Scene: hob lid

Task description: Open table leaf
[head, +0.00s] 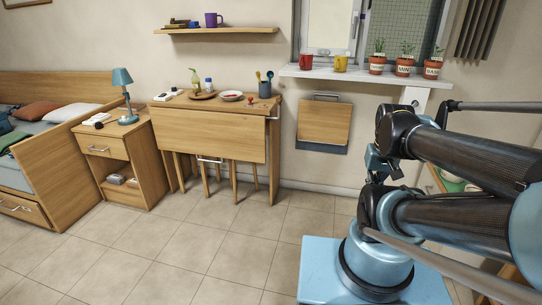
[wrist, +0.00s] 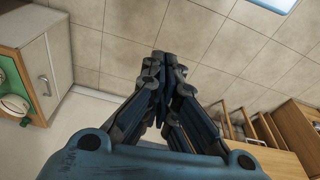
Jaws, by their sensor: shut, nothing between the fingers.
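The table leaf (head: 207,133) is a wooden panel hanging down at the front of a small wooden table by the wall. A metal handle (head: 210,160) is at its lower edge. What looks like the same leaf (wrist: 270,160) and its handle (wrist: 252,142) shows at the lower right of the wrist view. My gripper (wrist: 165,58) is shut and empty, over bare floor and well apart from the leaf. In the head view my folded arm is at the right, and I cannot make out the fingertips there.
Stool legs (head: 235,180) show below the leaf. On the tabletop are a bowl (head: 231,96), a plate (head: 202,95) and a utensil pot (head: 265,89). A nightstand (head: 122,160) stands left. A cabinet (wrist: 35,75) is left in the wrist view. The tiled floor (head: 190,250) before the table is clear.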

